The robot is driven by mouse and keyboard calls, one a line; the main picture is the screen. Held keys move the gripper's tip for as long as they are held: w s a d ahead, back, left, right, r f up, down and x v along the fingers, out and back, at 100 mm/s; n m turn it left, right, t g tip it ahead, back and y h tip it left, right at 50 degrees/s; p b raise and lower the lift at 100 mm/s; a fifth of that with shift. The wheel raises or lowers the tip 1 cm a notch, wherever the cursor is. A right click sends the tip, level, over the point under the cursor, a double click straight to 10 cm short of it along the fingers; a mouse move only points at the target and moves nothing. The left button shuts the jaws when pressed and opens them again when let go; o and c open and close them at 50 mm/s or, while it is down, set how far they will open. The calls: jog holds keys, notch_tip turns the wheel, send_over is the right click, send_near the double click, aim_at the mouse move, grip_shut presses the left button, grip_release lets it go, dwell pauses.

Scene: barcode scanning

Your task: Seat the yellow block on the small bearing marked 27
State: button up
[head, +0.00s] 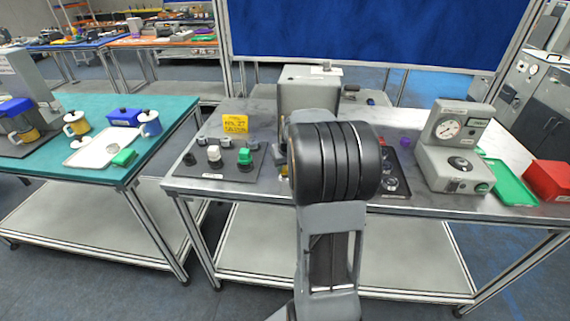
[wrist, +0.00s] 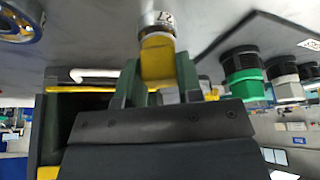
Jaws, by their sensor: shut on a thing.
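The yellow block (wrist: 158,58) is between the fingers of my gripper (wrist: 158,82) in the wrist view, where the scene appears upside down. My gripper is shut on it. A small silver bearing (wrist: 160,20) with a dark mark, apparently 27 inverted, is in line with the block's far end. The block and bearing look touching or nearly so; I cannot tell whether the block is seated. In the head view my arm hides the gripper and the bearing. A yellow card reading No. 27 (head: 235,123) stands at the back of the grey table (head: 185,183).
A dark mat (head: 212,176) left of my arm bears a green-based piece (head: 245,157), a white one (head: 214,154) and several small parts. A grey gauge device (head: 455,150), green tray (head: 510,182) and red box (head: 549,180) stand right. A ring (wrist: 20,20) shows in the wrist view.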

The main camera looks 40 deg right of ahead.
jog(key=shift+f+b, duration=0.3)
jog(key=shift+f, duration=0.05)
jog(key=o, duration=1.4)
jog(key=shift+r, duration=0.15)
jog(key=shift+r+p, duration=2.65)
jog(key=shift+r, duration=1.05)
